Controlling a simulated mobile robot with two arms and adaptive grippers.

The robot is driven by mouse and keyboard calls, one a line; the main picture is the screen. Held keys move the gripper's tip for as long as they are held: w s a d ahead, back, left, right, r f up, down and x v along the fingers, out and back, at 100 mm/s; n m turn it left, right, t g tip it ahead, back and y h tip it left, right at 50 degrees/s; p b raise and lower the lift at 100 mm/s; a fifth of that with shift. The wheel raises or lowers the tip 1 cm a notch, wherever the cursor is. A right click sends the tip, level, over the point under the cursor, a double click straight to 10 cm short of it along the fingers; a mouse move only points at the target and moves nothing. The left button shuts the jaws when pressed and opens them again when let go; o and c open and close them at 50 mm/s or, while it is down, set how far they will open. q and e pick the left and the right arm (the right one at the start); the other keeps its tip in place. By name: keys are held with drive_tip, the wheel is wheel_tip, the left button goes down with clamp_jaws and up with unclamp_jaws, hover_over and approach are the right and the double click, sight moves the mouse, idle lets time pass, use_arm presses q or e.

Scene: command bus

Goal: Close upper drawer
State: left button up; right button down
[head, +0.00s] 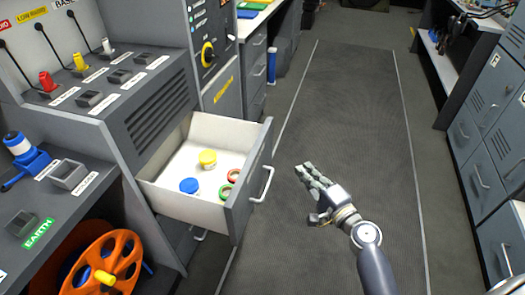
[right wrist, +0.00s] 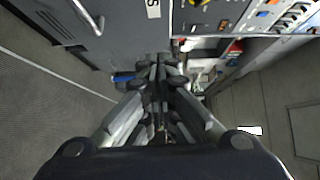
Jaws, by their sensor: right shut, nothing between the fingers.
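The upper drawer (head: 165,196) is pulled out from the grey console in the head view. Its grey front (head: 240,200) carries a silver handle (head: 264,184) that faces right. Inside lie a yellow-lidded jar (head: 208,158), a blue-lidded jar (head: 189,186) and red and green rings (head: 229,184). My right gripper (head: 304,172) is to the right of the handle, apart from it. It is shut and empty, and its fingers (right wrist: 158,75) also show together in the right wrist view. My left gripper is not in view.
A lower drawer handle (head: 194,241) shows beneath the open drawer. An orange cable reel (head: 106,262) stands at lower left. Grey cabinets (head: 485,165) line the right side. The aisle floor (head: 345,110) between them is clear.

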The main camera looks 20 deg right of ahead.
drive_tip(key=p, duration=0.1)
approach(266, 135)
drive_tip(key=w+d, duration=0.2)
drive_tip(key=d, duration=0.1)
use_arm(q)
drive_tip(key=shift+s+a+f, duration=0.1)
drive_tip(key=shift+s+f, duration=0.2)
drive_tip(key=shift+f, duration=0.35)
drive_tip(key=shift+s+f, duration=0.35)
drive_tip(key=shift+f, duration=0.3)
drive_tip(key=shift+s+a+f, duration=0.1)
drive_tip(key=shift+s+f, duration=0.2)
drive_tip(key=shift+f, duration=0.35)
use_arm(e)
drive_tip(key=shift+w+a+f, duration=0.15)
drive_tip(key=shift+w+a, duration=0.55)
drive_tip(key=shift+a, duration=0.2)
drive_tip(key=shift+w+a+f, duration=0.1)
drive_tip(key=shift+w+a, duration=0.55)
drive_tip(key=shift+a, duration=0.25)
